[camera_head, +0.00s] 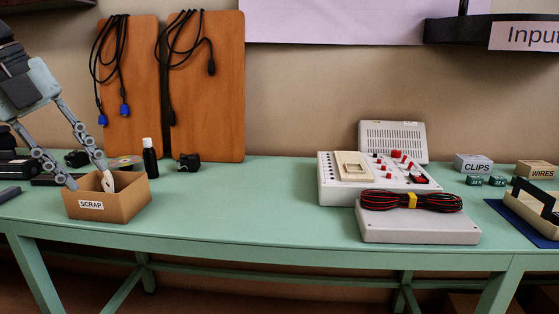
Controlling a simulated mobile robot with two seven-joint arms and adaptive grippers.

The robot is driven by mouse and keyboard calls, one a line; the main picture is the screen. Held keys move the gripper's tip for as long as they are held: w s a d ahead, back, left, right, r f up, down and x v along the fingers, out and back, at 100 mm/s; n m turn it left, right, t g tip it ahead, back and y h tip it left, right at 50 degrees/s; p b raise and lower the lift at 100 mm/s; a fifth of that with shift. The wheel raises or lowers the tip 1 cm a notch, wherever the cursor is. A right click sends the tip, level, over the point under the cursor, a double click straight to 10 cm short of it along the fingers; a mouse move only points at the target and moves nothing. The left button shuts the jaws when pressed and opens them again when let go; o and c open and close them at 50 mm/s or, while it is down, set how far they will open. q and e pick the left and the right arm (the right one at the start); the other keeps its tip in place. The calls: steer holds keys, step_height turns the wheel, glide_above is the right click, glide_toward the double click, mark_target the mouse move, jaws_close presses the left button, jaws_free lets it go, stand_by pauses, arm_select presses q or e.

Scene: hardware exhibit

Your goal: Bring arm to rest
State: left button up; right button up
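My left gripper (88,180) comes in from the upper left, its two fingers spread wide apart. One fingertip reaches over the open top of the cardboard SCRAP box (110,206); the other is at the box's left side. I see nothing held between the fingers. The inside of the box is mostly hidden by its front wall. My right gripper does not show in the head view.
The green table (250,205) is clear in its middle. A black bottle (150,158) and a small black part (188,163) stand behind the box. A grey device (340,185), a cable bundle (410,201), and boxes labelled CLIPS (472,165) and WIRES (538,172) are right.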

arm_select(q)
steer(key=w+a+f+n+t+h, duration=0.6)
steer(key=w+f+t, duration=0.3)
steer(key=w, duration=0.1)
steer(key=s+a+f+n+t+y, duration=0.1)
steer(key=a+f+n+t+y, duration=0.1)
steer(key=a+f+n+y, duration=0.6)
steer(key=s+a+f+n+t+y, duration=0.1)
steer(key=a+f+n+y, duration=0.2)
steer(key=f, duration=1)
steer(key=s+d+f+n+g+y, duration=0.1)
steer(key=s+d+f+n+g, duration=0.1)
steer(key=s+f, duration=0.35)
steer(key=s+d+f+n+g, duration=0.1)
steer(key=s+f+n+g, duration=0.15)
steer(key=f, duration=0.55)
steer(key=s+d+f+n+g+y, duration=0.1)
steer(key=s+d+f+n, duration=0.1)
steer(key=s+f, duration=0.35)
steer(key=s+d+f+n+g+h, duration=0.1)
steer(key=s+d+f+g, duration=0.5)
steer(key=s+d+f, duration=0.7)
steer(key=d+f+h, duration=0.1)
steer(key=d, duration=0.2)
steer(key=shift+s+d+f+g+h, duration=0.2)
steer(key=shift+s+f+g+h, duration=0.05)
steer(key=shift+g+h, duration=0.15)
